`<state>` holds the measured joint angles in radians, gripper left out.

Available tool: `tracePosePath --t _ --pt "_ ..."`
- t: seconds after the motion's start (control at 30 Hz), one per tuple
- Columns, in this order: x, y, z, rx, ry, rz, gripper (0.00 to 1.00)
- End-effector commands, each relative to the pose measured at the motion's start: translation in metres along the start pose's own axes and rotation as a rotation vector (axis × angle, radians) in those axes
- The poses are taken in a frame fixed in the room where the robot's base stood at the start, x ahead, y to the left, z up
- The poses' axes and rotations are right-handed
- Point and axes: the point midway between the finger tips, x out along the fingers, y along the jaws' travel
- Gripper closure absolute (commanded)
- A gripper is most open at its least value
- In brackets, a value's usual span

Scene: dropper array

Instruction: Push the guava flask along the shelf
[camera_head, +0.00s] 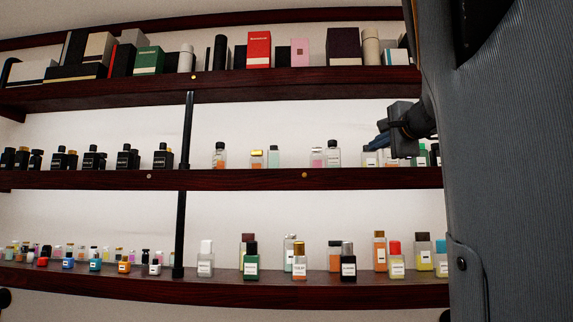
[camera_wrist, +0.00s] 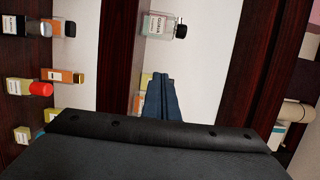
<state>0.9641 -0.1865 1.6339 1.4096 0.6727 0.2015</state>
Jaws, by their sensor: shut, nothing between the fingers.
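The guava flask (camera_wrist: 160,25) is a pale clear bottle with a black cap and a white label that seems to read GUAVA. It lies sideways in the turned wrist view, near the top. In the head view it appears to be the dark-capped flask (camera_head: 333,157), upright on the middle shelf (camera_head: 250,180). My gripper (camera_head: 377,143) is shut and empty, to the right of the flask and apart from it. Its dark blue fingertips also show in the wrist view (camera_wrist: 161,80), below the flask, with a clear gap between.
A pale bottle (camera_head: 316,157) stands just left of the flask. Other bottles (camera_head: 369,158) stand below and behind my fingers, partly hidden. The upper shelf (camera_head: 300,82) holds boxes above. The lower shelf (camera_head: 215,287) holds several bottles. A black post (camera_head: 186,140) stands farther left.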

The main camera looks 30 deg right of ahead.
Motion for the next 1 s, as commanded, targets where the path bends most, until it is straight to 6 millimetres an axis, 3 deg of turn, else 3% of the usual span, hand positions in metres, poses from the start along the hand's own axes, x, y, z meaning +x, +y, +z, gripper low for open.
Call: tracePosePath --t 0.17,0.63,0.8,1.0 --pt "0.014 -0.002 -0.002 0.004 0.003 -0.003 1.0" --pt "0.103 -0.002 -0.002 0.003 0.001 -0.001 1.0" --pt "0.105 -0.003 0.025 0.002 0.001 -0.003 1.0" --pt "0.108 -0.002 0.036 0.001 0.003 -0.003 1.0"
